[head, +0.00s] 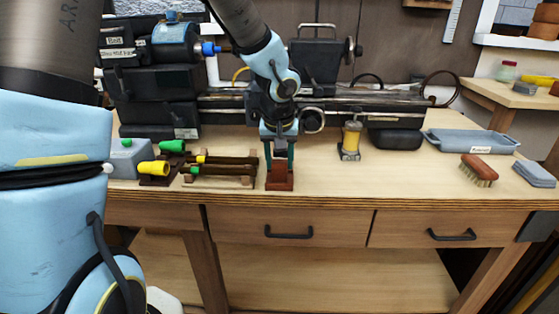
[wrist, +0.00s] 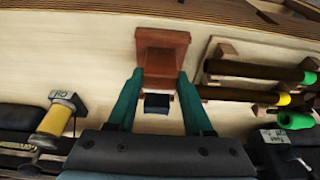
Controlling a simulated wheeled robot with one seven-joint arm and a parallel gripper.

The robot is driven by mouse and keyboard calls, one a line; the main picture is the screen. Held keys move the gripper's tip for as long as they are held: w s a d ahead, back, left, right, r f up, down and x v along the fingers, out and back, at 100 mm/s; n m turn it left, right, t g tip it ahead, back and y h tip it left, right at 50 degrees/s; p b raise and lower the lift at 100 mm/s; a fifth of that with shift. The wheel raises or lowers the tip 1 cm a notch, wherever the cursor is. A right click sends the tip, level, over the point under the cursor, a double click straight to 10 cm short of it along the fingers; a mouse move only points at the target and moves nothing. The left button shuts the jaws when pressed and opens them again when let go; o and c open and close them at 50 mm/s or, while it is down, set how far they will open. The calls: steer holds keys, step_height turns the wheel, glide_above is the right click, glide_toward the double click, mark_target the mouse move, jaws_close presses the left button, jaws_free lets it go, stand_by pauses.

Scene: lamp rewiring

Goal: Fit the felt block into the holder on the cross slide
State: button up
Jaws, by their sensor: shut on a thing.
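My gripper (head: 280,153) points down near the table's front edge, its two teal fingers on either side of a reddish-brown piece. In the wrist view, the gripper (wrist: 158,78) is shut with its fingertips at the sides of this piece, which I take for the felt block (wrist: 162,48); it also shows in the head view (head: 280,178). A small dark block with a pale edge (wrist: 157,103) lies between the fingers; I cannot tell whether it is part of the same piece. The cross slide's holder is hidden behind my arm on the lathe (head: 225,103).
Left of my gripper is a rack of dark rods (head: 225,170) with yellow and green ends. A yellow cylinder on a stand (head: 351,138) stands to the right. Farther right are a blue-grey tray (head: 470,148), a brush (head: 479,168) and grey pads (head: 534,173). The table front between is clear.

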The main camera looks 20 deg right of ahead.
mark_target(280, 162)
jaws_close()
steer(key=shift+r+p, duration=2.7)
steer(key=shift+r, duration=0.85)
